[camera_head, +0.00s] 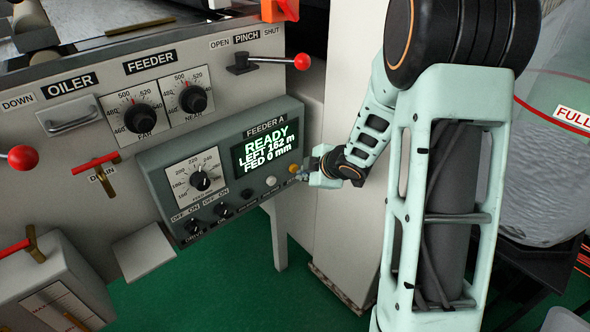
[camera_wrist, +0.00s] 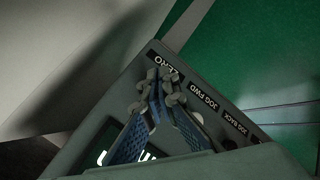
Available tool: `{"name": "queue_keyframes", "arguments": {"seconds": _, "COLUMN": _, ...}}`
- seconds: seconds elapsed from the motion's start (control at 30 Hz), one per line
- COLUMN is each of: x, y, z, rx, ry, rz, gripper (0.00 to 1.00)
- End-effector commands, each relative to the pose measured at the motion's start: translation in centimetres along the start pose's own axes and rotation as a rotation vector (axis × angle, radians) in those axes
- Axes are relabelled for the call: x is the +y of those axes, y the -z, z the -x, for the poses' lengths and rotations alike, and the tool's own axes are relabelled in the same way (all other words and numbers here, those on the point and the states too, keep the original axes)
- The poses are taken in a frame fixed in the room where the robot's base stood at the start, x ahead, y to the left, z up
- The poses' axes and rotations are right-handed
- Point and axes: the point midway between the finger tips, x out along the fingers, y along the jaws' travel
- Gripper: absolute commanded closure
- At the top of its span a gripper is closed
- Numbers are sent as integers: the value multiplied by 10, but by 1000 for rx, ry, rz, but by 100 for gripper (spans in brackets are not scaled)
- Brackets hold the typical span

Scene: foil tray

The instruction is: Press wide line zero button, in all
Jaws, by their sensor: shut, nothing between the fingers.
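The control panel (camera_head: 160,160) headed FEEDER A has a screen (camera_head: 265,146) reading READY, LEFT 162 m, FED 0 mm. Below the screen are a black button (camera_head: 248,194), a white button (camera_head: 271,181) and a yellow button (camera_head: 293,168). My gripper (camera_head: 302,175) is shut and empty, its tips close to the yellow button at the panel's right end. In the wrist view, the fingertips (camera_wrist: 161,82) are just by the ZERO label (camera_wrist: 167,62) and hide the button there. I cannot tell whether they touch it.
JOG FWD (camera_wrist: 203,97) and JOG BACK (camera_wrist: 236,123) labels sit beside ZERO. The panel also has a dial (camera_head: 200,181) and two OFF/ON switches. A red-tipped PINCH lever (camera_head: 302,61) sticks out above. Green floor (camera_head: 225,275) lies open below.

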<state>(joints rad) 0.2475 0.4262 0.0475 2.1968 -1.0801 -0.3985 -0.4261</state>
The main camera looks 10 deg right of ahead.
Motion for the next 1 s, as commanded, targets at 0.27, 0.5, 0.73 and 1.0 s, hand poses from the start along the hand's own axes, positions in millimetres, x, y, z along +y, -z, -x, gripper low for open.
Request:
{"name": "queue_keyframes", "arguments": {"seconds": 0.27, "x": -1, "y": -2, "z": 2, "rx": 0, "ry": -1, "rz": 0, "gripper": 100}}
{"name": "queue_keyframes", "arguments": {"seconds": 0.5, "x": -7, "y": -7, "z": 9, "rx": -2, "ry": 0, "rz": -2, "gripper": 100}}
{"name": "queue_keyframes", "arguments": {"seconds": 0.73, "x": -18, "y": -19, "z": 26, "rx": -2, "ry": 0, "rz": -2, "gripper": 100}}
{"name": "queue_keyframes", "arguments": {"seconds": 1.0, "x": -27, "y": -27, "z": 37, "rx": -1, "ry": 0, "rz": -1, "gripper": 100}}
